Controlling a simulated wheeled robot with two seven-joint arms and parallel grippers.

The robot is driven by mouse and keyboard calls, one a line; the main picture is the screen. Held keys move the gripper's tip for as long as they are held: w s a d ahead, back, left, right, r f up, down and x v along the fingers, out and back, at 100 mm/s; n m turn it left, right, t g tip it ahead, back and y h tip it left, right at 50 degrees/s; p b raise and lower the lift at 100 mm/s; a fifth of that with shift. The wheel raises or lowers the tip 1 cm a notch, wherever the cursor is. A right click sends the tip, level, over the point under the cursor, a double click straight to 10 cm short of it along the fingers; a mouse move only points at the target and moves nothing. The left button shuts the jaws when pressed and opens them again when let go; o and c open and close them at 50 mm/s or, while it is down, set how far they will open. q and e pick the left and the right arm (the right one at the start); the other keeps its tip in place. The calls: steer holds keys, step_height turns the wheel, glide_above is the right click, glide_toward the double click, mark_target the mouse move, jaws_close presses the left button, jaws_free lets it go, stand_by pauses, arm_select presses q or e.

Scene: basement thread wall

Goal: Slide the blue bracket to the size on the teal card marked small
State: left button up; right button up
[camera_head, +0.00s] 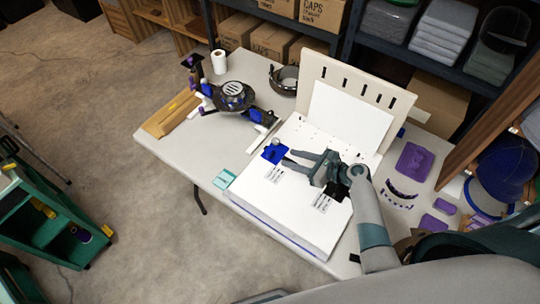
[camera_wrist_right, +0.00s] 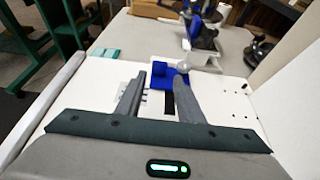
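The blue bracket (camera_head: 273,154), with a pale round knob, sits on the white board (camera_head: 262,200) beside a printed scale (camera_head: 274,174). It also shows in the right wrist view (camera_wrist_right: 160,70), just beyond my fingertips. The teal card (camera_head: 223,179) lies at the board's left edge and shows in the wrist view (camera_wrist_right: 103,53); its writing is too small to read. My right gripper (camera_head: 287,158) is open, its two fingers apart and pointing at the bracket. In the wrist view the right gripper (camera_wrist_right: 156,76) has nothing clearly held between its fingers. My left gripper is out of view.
A black bracket (camera_head: 336,191) with another printed scale (camera_head: 322,203) is partly behind my right gripper. An upright slotted panel (camera_head: 354,92) stands behind. A ring-shaped device (camera_head: 235,96) lies at the back left; purple parts (camera_head: 414,161) lie right. The table's front left (camera_head: 190,160) is clear.

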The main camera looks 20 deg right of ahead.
mark_target(271, 153)
steer(key=b+x, duration=0.5)
steer(key=x, duration=0.4)
steer(key=shift+w+a+f+b, duration=0.15)
steer(key=shift+f+b, duration=0.1)
steer(key=shift+b, duration=0.05)
steer(key=shift+w+a+f+b, duration=0.1)
steer(key=shift+w+a+b, duration=0.3)
steer(key=shift+w, duration=0.1)
steer(key=shift+c, duration=0.3)
